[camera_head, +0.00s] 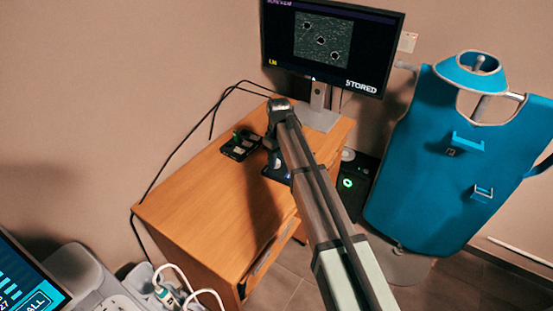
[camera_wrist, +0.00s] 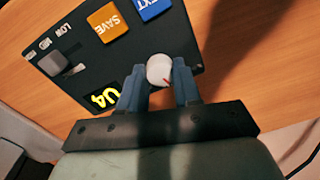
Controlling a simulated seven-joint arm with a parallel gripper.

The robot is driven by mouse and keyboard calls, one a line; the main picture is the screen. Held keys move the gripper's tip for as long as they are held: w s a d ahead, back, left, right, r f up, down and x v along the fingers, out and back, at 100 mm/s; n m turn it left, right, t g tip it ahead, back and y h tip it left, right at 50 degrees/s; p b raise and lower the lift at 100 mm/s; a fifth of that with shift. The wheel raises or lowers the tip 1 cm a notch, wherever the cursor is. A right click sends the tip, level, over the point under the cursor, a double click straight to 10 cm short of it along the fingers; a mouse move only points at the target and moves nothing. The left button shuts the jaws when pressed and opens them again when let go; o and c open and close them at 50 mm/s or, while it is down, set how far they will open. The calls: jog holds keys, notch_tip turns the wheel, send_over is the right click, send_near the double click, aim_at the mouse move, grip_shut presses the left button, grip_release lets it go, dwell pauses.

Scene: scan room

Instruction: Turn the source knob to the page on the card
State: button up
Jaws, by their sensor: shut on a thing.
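In the wrist view my gripper (camera_wrist: 158,80) is shut on a round white knob (camera_wrist: 159,67) with a short red mark near its lower right edge. A finger stands on each side of it. The knob sits on a dark control panel (camera_wrist: 115,72). Beside it on the panel is a yellow label or readout (camera_wrist: 101,97) that seems to read "U4", partly behind a finger. The monitor (camera_head: 330,45) shows "STORED" and a yellow "LM". I cannot make out a card for certain.
The panel also bears an orange SAVE button (camera_wrist: 107,22), a blue button (camera_wrist: 150,8) and a grey slider (camera_wrist: 62,63). A blue apron (camera_head: 430,170) hangs at right. The desk's left part is clear.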

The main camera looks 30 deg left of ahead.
aim_at(278, 161)
jog(key=shift+m, duration=1.9)
jog(key=o, duration=1.1)
jog(key=shift+c, duration=0.2)
jog(key=shift+r, duration=0.1)
notch_tip(278, 161, up, 14)
jog(key=shift+w+d+f, duration=0.2)
jog(key=shift+w, duration=0.05)
